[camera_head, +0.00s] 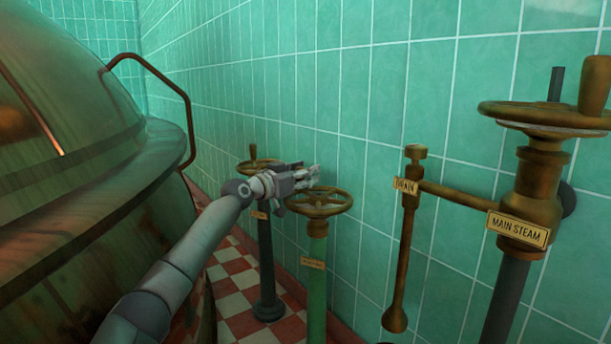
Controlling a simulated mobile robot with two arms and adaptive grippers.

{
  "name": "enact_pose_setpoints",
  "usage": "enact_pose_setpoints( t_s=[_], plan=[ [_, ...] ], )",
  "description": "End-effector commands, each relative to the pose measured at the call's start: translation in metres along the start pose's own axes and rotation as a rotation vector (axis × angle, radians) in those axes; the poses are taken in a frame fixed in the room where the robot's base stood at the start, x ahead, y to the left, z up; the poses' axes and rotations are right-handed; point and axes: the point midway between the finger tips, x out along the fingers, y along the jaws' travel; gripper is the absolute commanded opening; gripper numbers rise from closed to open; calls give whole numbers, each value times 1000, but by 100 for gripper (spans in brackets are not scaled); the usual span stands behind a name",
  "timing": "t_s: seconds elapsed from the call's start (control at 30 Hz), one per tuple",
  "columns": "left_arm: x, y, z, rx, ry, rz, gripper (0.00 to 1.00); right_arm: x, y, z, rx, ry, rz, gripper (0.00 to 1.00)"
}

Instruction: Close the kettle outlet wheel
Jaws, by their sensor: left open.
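A brass handwheel (325,203) sits flat on top of a green post in the middle of the view. The post carries a small brass plate (312,263), too small to read. A second brass wheel (246,166) on a dark post stands behind it to the left, partly hidden by my arm; its plate is also unreadable. I cannot tell which one is the kettle outlet wheel. My left gripper (314,177) is open, at the upper left rim of the green post's wheel. I cannot tell whether it touches the rim. My right gripper is out of view.
A large copper kettle (70,130) with a curved handrail (160,76) fills the left side. At right are a drain lever (402,255) and a main steam wheel (545,115) with an upright knob. Green tiled wall stands close behind. Checkered floor shows between kettle and posts.

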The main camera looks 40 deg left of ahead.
Motion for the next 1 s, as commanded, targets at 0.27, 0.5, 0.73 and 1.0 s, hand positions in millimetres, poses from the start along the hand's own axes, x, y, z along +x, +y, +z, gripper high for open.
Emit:
enact_pose_setpoints(
  t_s=[0.27,0.5,0.73,1.0],
  plan=[
    [0,1,-44,-1,14,1,45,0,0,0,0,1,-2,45],
    [0,4,-86,-6,17,5,45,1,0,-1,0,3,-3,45],
    [1,3,-98,-4,4,5,45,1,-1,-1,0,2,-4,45],
    [1,3,-99,-2,0,4,45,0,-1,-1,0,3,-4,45]
  ],
)
